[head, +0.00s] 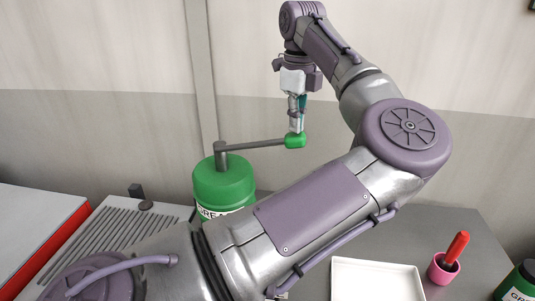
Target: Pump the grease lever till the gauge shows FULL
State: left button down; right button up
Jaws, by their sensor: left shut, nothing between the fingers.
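The grease pump (222,186) is a green drum with part of a white label showing; my own left arm covers its lower part. A grey lever (252,146) runs from a post on its top to the right, nearly level, and ends in a green knob (295,142). My left gripper (296,130) points down right at the knob, shut with nothing between its fingers. The fingertips look to be on or just above the knob; I cannot tell if they touch. No gauge shows; it may be hidden behind my arm. My right gripper is not in view.
A white tray (345,264) and a pink cup (442,270) with a red-handled tool (456,247) stand on the grey bench (450,222) at the right. A second green container (520,284) is at the right edge. A slotted grille (95,240) lies at the left.

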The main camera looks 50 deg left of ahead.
pick_arm(q)
jog(key=shift+f+b, duration=0.6)
jog(key=shift+f, duration=0.35)
jog(key=shift+r+p, duration=1.2)
jog(key=shift+r, duration=0.4)
jog(key=shift+r, duration=0.1)
jog(key=shift+r+p, duration=1.9)
jog(key=shift+r, duration=0.55)
